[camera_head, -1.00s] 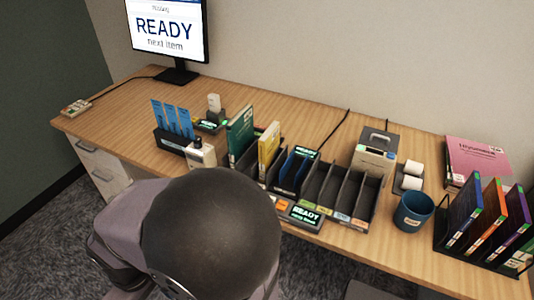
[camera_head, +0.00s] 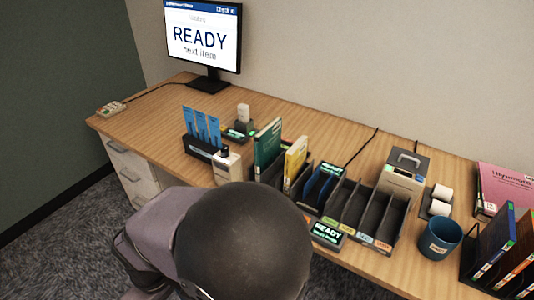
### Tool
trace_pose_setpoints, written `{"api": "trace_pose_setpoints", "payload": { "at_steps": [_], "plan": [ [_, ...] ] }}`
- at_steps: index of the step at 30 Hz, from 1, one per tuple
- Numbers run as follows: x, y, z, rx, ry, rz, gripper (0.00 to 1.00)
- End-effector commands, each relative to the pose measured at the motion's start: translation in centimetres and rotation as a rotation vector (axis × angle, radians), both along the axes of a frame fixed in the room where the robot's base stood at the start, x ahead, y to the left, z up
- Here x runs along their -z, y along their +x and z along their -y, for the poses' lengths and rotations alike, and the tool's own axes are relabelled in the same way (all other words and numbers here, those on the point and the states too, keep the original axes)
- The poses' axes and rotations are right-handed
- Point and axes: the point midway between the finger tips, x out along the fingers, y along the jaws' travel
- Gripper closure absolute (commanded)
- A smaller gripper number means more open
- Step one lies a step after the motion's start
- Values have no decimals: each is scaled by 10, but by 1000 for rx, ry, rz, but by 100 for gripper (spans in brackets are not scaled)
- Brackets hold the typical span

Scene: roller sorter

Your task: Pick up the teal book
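A teal book (camera_head: 267,145) stands upright, leaning slightly, at the left end of a dark slotted rack (camera_head: 376,217) on the desk. A yellow book (camera_head: 296,160) stands just to its right, and a lower dark blue item (camera_head: 322,180) sits in the rack beyond that. The lower part of the teal book is hidden by the rack and things in front. My arm's large dark rounded part fills the bottom middle. My gripper is not visible.
A blue mug (camera_head: 440,238), a grey box (camera_head: 403,174) and a rack of upright binders (camera_head: 497,250) stand to the right. A holder with blue cards (camera_head: 201,128) is left of the teal book. A monitor (camera_head: 203,40) reads READY. The desk's left part is mostly clear.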

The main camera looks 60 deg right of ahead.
Motion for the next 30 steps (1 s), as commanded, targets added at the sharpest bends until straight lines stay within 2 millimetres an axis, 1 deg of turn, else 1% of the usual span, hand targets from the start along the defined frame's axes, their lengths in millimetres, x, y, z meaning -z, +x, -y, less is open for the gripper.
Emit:
{"api": "trace_pose_setpoints", "payload": {
  "at_steps": [19,22,23,26,29,30],
  "plan": [
    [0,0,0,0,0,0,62],
    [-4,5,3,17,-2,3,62],
    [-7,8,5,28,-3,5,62],
    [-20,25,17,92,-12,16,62],
    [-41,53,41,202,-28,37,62],
    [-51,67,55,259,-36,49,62]
  ]
}}
